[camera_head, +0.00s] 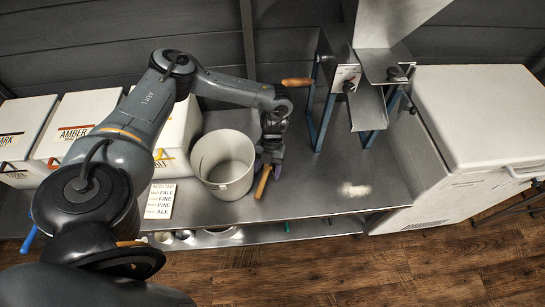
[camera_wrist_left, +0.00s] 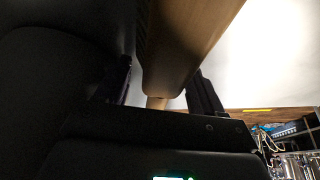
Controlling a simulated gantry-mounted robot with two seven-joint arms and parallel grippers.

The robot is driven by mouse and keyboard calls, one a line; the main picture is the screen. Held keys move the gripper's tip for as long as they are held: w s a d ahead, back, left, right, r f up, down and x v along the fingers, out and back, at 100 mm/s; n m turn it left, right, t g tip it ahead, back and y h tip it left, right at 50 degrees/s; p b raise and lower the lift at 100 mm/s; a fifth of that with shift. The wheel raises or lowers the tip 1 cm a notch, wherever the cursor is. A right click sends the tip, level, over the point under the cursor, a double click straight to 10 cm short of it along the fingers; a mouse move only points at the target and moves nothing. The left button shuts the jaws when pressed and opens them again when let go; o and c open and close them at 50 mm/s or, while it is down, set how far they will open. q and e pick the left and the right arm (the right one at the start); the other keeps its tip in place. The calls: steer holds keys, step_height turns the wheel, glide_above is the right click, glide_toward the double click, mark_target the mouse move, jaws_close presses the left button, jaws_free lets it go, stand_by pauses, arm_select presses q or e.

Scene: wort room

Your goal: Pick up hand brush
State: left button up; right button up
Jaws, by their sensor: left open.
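The hand brush shows as a pale wooden handle (camera_head: 263,182) on the metal table, close to the right side of the bucket. Its bristles are hidden beneath my gripper. My left gripper (camera_head: 268,164) points down over the brush, with its fingers around the handle's upper part. In the left wrist view the wooden handle (camera_wrist_left: 190,42) runs between the two fingers of my left gripper (camera_wrist_left: 164,88), large and close. The fingers are open. I cannot tell whether either finger touches the handle. My right gripper is not clearly visible.
A white bucket (camera_head: 224,164) stands just left of the gripper. A metal mill (camera_head: 345,75) with a wooden crank handle (camera_head: 297,82) stands behind right. White boxes (camera_head: 20,132) line the left, a sign (camera_head: 160,201) lies in front. The table (camera_head: 310,190) is clear right of the brush.

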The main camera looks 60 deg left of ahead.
mark_target(269, 171)
arm_select(q)
steer(key=shift+c, duration=0.3)
steer(key=c, duration=1.1)
steer(key=shift+r, duration=0.1)
steer(key=shift+r+p, duration=0.45)
steer(key=shift+r, duration=0.3)
steer(key=r, duration=0.1)
steer(key=r+p, duration=0.1)
steer(key=r, duration=0.1)
steer(key=shift+w+d, duration=0.3)
steer(key=shift+d, duration=0.05)
steer(key=w+d+r+p, duration=0.2)
steer(key=w+d+r, duration=0.4)
steer(key=d, duration=0.2)
steer(key=shift+w+d+r+p, duration=0.2)
steer(key=shift+w+d+p, duration=0.05)
steer(key=shift+d+p, duration=0.1)
